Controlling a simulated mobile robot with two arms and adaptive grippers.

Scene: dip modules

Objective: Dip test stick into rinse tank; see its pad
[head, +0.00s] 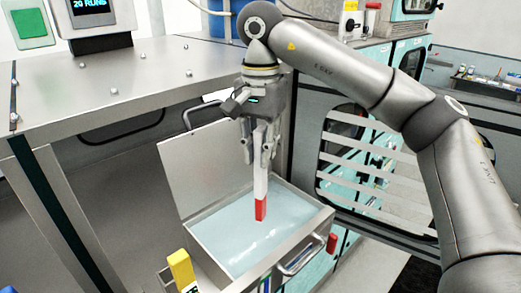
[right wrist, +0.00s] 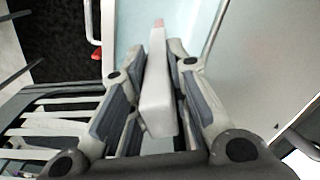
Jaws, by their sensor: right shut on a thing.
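The white test stick (head: 261,170) has a red pad (head: 261,210) at its lower end. My right gripper (head: 262,160) is shut on the stick and holds it upright, pad down, over the rinse tank (head: 317,222). The pad looks red and appears to be above the pale blue liquid (head: 235,225); the exact gap is hard to tell. In the right wrist view the stick (right wrist: 157,95) lies between the fingers, and its reddish tip (right wrist: 158,22) points at the liquid. My left gripper is not in view.
The tank's lid (head: 195,165) stands open at the back left. A handle (head: 300,257) with a red end is on the tank's front. A yellow-topped post (head: 181,268) stands at the front left. A steel counter (head: 110,85) with a display (head: 90,8) is at the left.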

